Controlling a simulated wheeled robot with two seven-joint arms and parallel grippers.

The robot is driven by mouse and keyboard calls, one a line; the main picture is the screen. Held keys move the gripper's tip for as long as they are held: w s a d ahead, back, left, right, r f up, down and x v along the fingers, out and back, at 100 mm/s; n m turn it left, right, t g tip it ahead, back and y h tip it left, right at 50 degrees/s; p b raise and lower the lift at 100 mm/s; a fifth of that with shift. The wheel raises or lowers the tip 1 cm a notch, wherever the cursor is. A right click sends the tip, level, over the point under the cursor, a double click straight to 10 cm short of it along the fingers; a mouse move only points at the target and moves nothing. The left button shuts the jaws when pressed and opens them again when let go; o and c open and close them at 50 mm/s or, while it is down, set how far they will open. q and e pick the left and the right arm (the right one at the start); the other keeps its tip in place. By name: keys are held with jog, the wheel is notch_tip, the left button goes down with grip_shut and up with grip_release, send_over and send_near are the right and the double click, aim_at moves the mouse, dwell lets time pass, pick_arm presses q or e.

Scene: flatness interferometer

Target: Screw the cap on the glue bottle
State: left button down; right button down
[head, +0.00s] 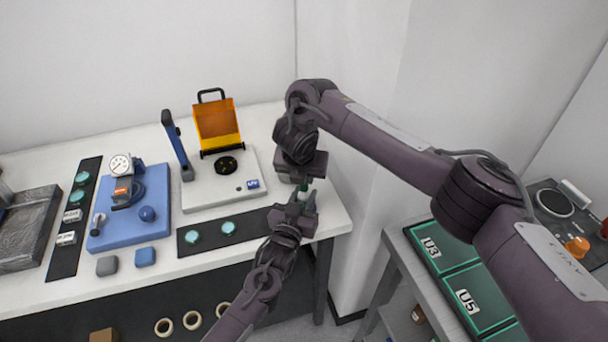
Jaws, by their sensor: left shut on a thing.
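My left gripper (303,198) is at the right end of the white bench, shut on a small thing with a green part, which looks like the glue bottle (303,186). Only a little of it shows between the fingers. My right gripper (302,170) is just above it, close to its top. The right gripper's fingertips are hidden, so I cannot tell whether they are open or shut. The cap cannot be made out separately.
On the bench (335,221) are a blue gauge stand (157,180), a white interferometer base (208,188) with an orange hood (216,122), and a dark strip (252,224) with teal discs. A side table holds green trays labelled U3 (441,238) and U5 (486,293).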

jog(key=m, duration=0.1)
jog(key=m+h, duration=0.1)
jog(key=m, duration=0.1)
jog(key=shift+s+a+f+m+g+h, duration=0.15)
jog(key=shift+s+a+m+g+h, duration=0.05)
jog(key=shift+a+m+g+h, duration=0.1)
jog(key=shift+d+m, duration=0.1)
jog(key=shift+m, duration=0.4)
jog(key=shift+d+m+g+h, duration=0.1)
jog(key=shift+m+g+h, duration=0.2)
jog(key=shift+m, duration=0.3)
jog(key=shift+w, duration=0.1)
jog(key=c, duration=1.4)
grip_release()
jog(key=shift+d, duration=0.1)
jog(key=shift+w+r, duration=0.1)
jog(key=shift+r, duration=0.1)
jog(key=shift+r, duration=2.25)
